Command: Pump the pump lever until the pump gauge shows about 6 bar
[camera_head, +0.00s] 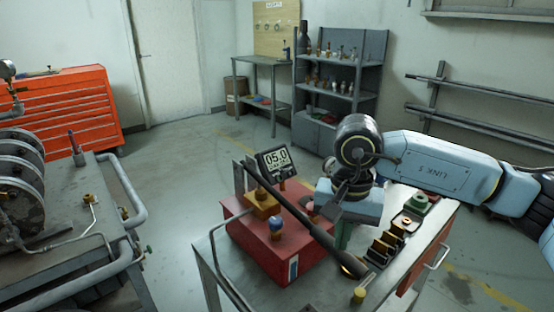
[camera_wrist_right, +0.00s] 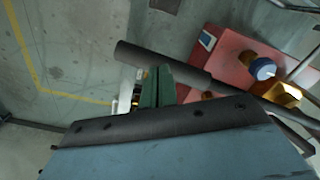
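The red pump (camera_head: 283,242) stands on a bench, and its red body also shows in the wrist view (camera_wrist_right: 228,62). Its gauge (camera_head: 275,161) reads 05.0. The dark pump lever (camera_head: 300,215) slants down toward the right front; its thick grip crosses the wrist view (camera_wrist_right: 185,68). My right gripper (camera_head: 342,236) reaches down from the right arm, with green fingers (camera_wrist_right: 158,88) at the lever's grip. They look close to or touching it; their tips are partly hidden, so whether they are closed around it is unclear. My left gripper is not in view.
Brass-coloured blocks (camera_head: 384,246) and a green part (camera_head: 417,203) sit on the bench right of the pump. A second bench (camera_head: 62,225) with pipes and a rail stands at left. Floor between the benches is clear.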

